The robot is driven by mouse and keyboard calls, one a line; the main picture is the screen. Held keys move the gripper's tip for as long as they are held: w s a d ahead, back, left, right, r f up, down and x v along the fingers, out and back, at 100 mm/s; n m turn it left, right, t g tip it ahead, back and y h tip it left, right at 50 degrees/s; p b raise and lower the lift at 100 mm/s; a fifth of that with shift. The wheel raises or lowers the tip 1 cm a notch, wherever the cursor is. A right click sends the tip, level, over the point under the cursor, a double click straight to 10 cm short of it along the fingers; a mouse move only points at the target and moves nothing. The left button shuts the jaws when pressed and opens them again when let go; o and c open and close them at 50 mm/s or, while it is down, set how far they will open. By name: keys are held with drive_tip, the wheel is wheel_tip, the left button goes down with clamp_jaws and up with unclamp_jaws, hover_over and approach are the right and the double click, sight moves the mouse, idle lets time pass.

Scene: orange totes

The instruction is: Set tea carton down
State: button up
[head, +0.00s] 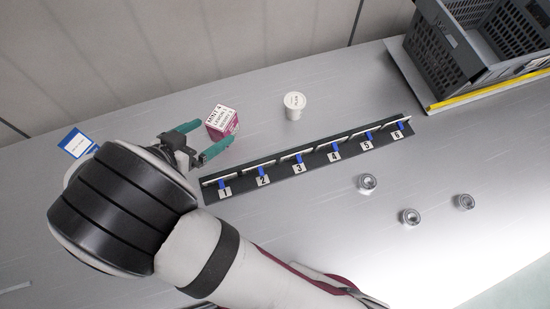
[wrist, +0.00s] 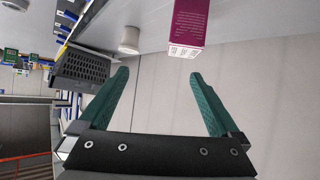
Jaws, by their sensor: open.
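The tea carton (head: 221,121) is a small magenta and white box with printed text on its white face. It stands on the grey table to the left of a white cup. It also shows at the top of the wrist view (wrist: 188,24), beyond the fingertips. My gripper (head: 199,137) has green fingers that are spread apart with nothing between them. In the head view the fingers point towards the carton, which lies just off their tips. In the wrist view the open fingers (wrist: 159,74) show a clear gap between them and the carton.
A black strip (head: 310,157) with numbered slots one to six lies right of my gripper. A white cup (head: 294,105) stands behind it. Several metal rings lie in front, one at centre right (head: 367,183). A grey crate (head: 450,60) stands at the back right. A blue-edged card (head: 76,143) lies left.

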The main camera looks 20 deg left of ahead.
drive_tip(key=w+d+r+m+g+h, duration=0.2)
drive_tip(key=w+d+r+g+h, duration=0.1)
drive_tip(key=d, duration=0.7)
drive_tip(key=w+d+r+m+g+h, duration=0.1)
drive_tip(key=w+d+r+g+h, duration=0.2)
drive_tip(key=d, duration=0.8)
drive_tip(key=s+d+r+m+g+y, duration=0.1)
drive_tip(key=s+d+g, duration=0.1)
drive_tip(key=d, duration=0.3)
drive_tip(key=s+d+r+g+y, duration=0.1)
drive_tip(key=s+d+r+g, duration=0.15)
drive_tip(key=d, duration=0.25)
drive_tip(key=s+d+m+g+y, duration=0.1)
drive_tip(key=s+d+y, duration=0.2)
drive_tip(key=s+y, duration=0.4)
drive_tip(key=s, duration=0.3)
drive_tip(key=shift+d, duration=0.3)
drive_tip(key=shift+o, duration=0.2)
drive_tip(key=shift+s+g, duration=0.1)
drive_tip(key=shift+g, duration=0.15)
